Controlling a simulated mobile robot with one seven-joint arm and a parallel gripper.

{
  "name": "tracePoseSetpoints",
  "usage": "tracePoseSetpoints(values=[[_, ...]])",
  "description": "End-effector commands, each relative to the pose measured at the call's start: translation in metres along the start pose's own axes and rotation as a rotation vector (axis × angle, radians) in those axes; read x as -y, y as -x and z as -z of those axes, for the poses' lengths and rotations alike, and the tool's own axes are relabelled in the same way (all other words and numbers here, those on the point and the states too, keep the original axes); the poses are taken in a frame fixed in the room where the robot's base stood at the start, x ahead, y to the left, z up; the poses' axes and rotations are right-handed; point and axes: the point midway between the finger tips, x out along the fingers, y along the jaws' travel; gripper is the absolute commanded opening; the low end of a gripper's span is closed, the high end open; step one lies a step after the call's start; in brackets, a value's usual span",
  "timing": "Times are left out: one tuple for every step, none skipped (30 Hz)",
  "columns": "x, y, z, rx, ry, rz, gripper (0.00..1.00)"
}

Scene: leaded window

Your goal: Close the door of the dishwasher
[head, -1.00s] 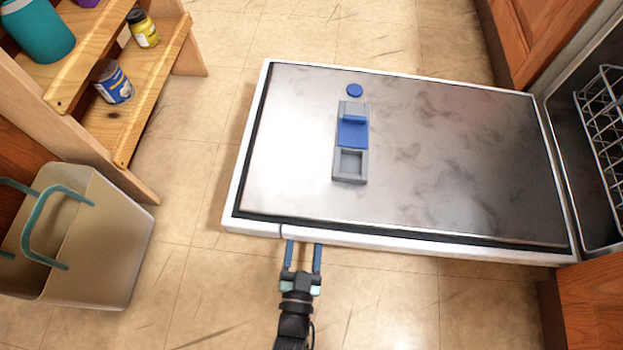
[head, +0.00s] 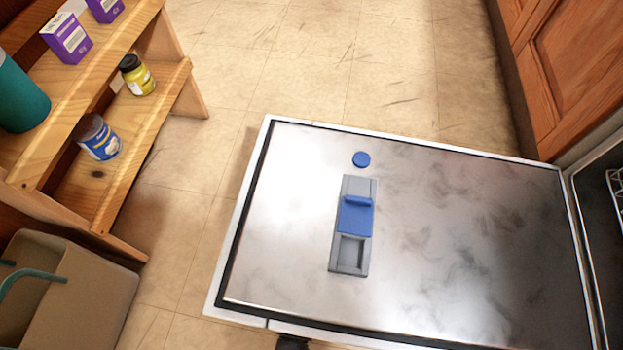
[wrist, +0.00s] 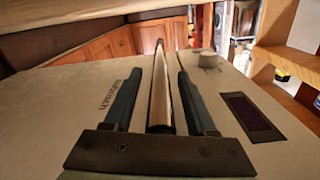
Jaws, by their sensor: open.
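The dishwasher door (head: 460,270) hangs open, about level, in the head view, with its metal inner face up. A grey dispenser with a blue latch (head: 354,225) and a round blue cap (head: 361,159) are on it. In the wrist view I see the door's outer face (wrist: 70,95), with a knob, a dark display and a long metal bar handle (wrist: 161,85). My gripper (wrist: 158,72) is open, with one finger on each side of the handle. I cannot tell if either finger touches it. In the head view the door's near edge hides the fingers.
The dishwasher cavity with a white rack (head: 616,190) is at the right edge. A wooden shelf (head: 150,85) with jars and boxes stands at the left, above a beige bin (head: 85,300). Floor is clear between shelf and door. Wooden cabinets (head: 560,70) stand at the upper right.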

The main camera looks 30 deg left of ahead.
Motion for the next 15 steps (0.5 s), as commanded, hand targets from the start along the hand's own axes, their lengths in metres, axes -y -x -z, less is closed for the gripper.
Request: tracePoseSetpoints(values=[[0.0002, 0.0003, -0.0001, 0.0, 0.0, 0.0, 0.57], [0.0002, 0.0002, 0.0, 0.0, 0.0, 0.0, 0.57], [0.0002, 0.0002, 0.0, 0.0, 0.0, 0.0, 0.57], [0.0002, 0.0002, 0.0, 0.0, 0.0, 0.0, 0.57], [0.0002, 0.0001, 0.0, 0.0, -0.001, 0.0, 0.57], [0.0002, 0.0001, 0.0, 0.0, -0.001, 0.0, 0.55], [0.0001, 0.0001, 0.0, 0.0, 0.0, 0.0, 0.5], [0.0001, 0.0001, 0.0, 0.0, -0.001, 0.0, 0.44], [0.0001, 0.0001, 0.0, 0.0, -0.001, 0.0, 0.37], [0.0001, 0.0001, 0.0, 0.0, -0.001, 0.0, 0.32], [0.0001, 0.0001, 0.0, 0.0, -0.001, 0.0, 0.26], [0.0001, 0.0001, 0.0, 0.0, -0.001, 0.0, 0.19], [0.0001, 0.0001, 0.0, 0.0, -0.001, 0.0, 0.14], [0.0001, 0.0001, 0.0, 0.0, -0.001, 0.0, 0.08], [0.0, 0.0, 0.0, 0.0, -0.001, 0.0, 0.01]])
